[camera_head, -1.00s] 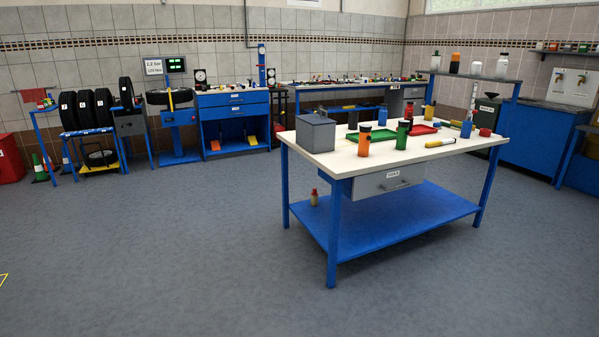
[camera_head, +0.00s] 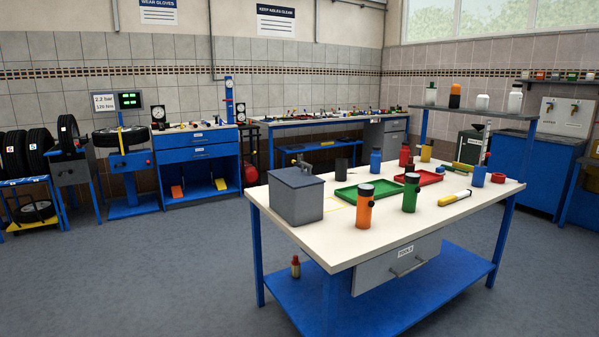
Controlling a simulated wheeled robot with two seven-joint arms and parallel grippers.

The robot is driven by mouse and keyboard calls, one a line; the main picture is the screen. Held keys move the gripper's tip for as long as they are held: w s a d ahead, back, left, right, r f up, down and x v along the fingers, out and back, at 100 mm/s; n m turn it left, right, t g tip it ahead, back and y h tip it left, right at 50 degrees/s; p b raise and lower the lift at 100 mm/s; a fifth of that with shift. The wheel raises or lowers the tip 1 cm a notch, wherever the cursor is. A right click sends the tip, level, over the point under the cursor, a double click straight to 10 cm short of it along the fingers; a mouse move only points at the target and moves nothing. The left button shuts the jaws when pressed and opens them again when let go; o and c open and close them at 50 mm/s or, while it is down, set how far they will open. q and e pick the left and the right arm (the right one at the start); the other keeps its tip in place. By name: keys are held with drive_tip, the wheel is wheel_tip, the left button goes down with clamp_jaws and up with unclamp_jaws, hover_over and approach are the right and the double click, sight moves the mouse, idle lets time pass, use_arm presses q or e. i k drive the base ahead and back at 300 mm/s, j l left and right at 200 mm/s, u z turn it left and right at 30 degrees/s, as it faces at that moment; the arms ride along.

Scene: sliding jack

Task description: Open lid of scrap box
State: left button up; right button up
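The scrap box appears to be the grey box (camera_head: 297,203) on the near left corner of the white-topped workbench (camera_head: 322,240). Its darker grey lid (camera_head: 297,178) lies flat and closed on top. A small grey piece (camera_head: 305,169) shows at the lid's back edge; I cannot tell whether it belongs to the box. Neither of my grippers is in view.
Orange (camera_head: 365,207) and green (camera_head: 411,193) flasks stand right of the box. A green tray (camera_head: 366,191) and red tray (camera_head: 424,177) lie behind them. A drawer (camera_head: 398,265) hangs below the front edge. Grey floor (camera_head: 130,275) left of the bench is clear.

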sight(295, 177)
drive_tip(key=i+j, duration=0.15)
drive_tip(key=i, duration=0.35)
drive_tip(key=i+j+u, duration=0.1)
drive_tip(key=i, duration=0.35)
drive_tip(key=i+j, duration=0.2)
drive_tip(key=i, duration=0.3)
